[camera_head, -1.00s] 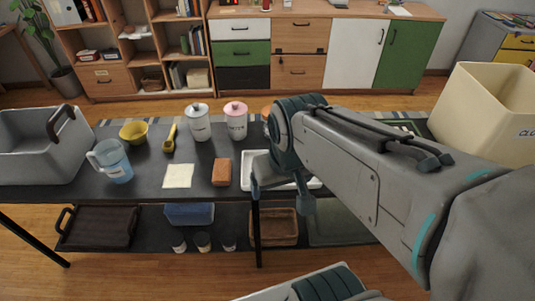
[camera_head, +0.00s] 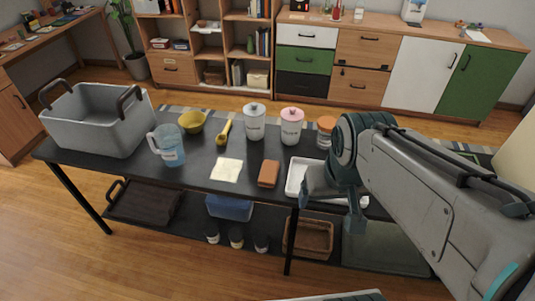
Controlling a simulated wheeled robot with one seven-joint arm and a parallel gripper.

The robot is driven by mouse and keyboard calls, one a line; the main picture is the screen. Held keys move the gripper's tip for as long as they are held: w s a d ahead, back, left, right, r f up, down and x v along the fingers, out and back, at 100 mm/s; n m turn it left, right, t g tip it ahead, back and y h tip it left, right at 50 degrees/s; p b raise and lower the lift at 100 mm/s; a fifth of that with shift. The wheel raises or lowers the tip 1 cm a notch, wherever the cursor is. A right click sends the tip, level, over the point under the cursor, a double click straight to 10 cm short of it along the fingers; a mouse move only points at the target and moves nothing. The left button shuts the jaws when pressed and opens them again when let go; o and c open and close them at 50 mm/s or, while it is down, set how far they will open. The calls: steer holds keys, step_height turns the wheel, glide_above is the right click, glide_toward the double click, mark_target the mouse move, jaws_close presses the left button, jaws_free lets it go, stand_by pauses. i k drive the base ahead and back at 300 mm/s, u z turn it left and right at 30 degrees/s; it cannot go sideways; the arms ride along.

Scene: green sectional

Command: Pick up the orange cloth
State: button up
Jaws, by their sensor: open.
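An orange-brown rectangular piece (camera_head: 268,174), which looks like the folded orange cloth, lies flat near the front edge of the dark table (camera_head: 120,165). A pale cream square sheet (camera_head: 226,169) lies just left of it. My gripper (camera_head: 333,204) is open, pointing down over the white tray (camera_head: 297,180), to the right of the orange-brown piece and apart from it. No object shows between the fingers. My arm hides part of the tray and the table's right side.
A grey bin (camera_head: 98,125), blue jug (camera_head: 168,150), yellow bowl (camera_head: 192,122), yellow scoop (camera_head: 223,133), white canister (camera_head: 254,123), pink-lidded canister (camera_head: 291,128) and orange-lidded jar (camera_head: 325,132) stand on the table. A lower shelf holds a wicker basket (camera_head: 312,238) and other containers.

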mark_target(269, 169)
steer(key=k, duration=1.3)
steer(key=u, duration=0.75)
steer(key=i, duration=1.95)
steer(key=z, duration=0.75)
